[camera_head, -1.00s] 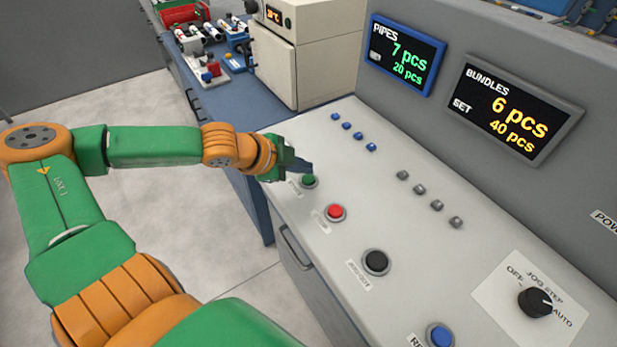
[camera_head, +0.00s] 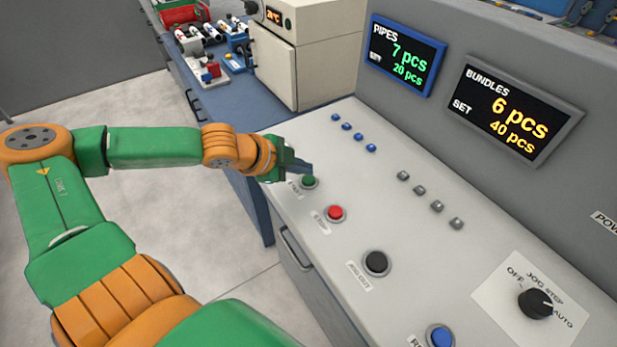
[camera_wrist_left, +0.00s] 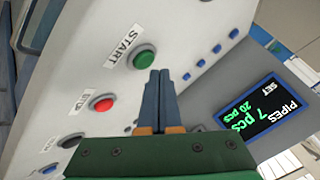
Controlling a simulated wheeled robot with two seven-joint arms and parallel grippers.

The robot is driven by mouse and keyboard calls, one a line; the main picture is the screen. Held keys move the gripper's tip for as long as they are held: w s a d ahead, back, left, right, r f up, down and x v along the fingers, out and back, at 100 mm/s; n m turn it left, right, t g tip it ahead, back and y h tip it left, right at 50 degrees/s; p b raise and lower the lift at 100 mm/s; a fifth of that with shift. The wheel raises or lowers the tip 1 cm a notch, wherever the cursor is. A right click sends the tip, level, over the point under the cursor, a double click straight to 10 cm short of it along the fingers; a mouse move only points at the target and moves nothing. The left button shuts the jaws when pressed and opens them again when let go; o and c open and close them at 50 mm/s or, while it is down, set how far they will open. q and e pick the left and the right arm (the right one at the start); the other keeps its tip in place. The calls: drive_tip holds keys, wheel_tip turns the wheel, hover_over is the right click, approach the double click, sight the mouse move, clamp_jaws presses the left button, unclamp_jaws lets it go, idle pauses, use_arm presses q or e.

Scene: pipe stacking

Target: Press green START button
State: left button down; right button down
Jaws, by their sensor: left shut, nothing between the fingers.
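The green START button (camera_head: 309,181) sits on the sloped light-grey control panel (camera_head: 330,270), near its left end. It also shows in the left wrist view (camera_wrist_left: 144,58), with the label START beside it. My left gripper (camera_head: 308,168) is shut and empty. Its blue-grey fingertips (camera_wrist_left: 160,75) are right by the button's far side in the head view. In the wrist view the whole green cap is visible next to the tips. I cannot tell whether they touch it. My right gripper is not in view.
The red STOP button (camera_head: 335,213), a black button (camera_head: 376,262) and a blue button (camera_head: 439,336) line the panel's front. A rotary knob (camera_head: 535,302) is at the right. The PIPES display (camera_head: 402,55) reads 7 pcs. Small blue and grey buttons lie behind.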

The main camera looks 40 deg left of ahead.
sight(303, 181)
use_arm(q)
drive_tip(key=shift+f, duration=0.1)
idle(0.5)
drive_tip(key=shift+f+b, duration=0.3)
drive_tip(key=shift+b, duration=0.15)
drive_tip(key=shift+f+b, duration=0.4)
drive_tip(key=shift+f, duration=0.05)
idle(0.3)
drive_tip(key=shift+r+p, duration=0.75)
drive_tip(key=shift+r, duration=0.1)
drive_tip(key=shift+r, duration=0.1)
wheel_tip(303, 181, up, 5)
drive_tip(key=p, duration=0.5)
idle(0.5)
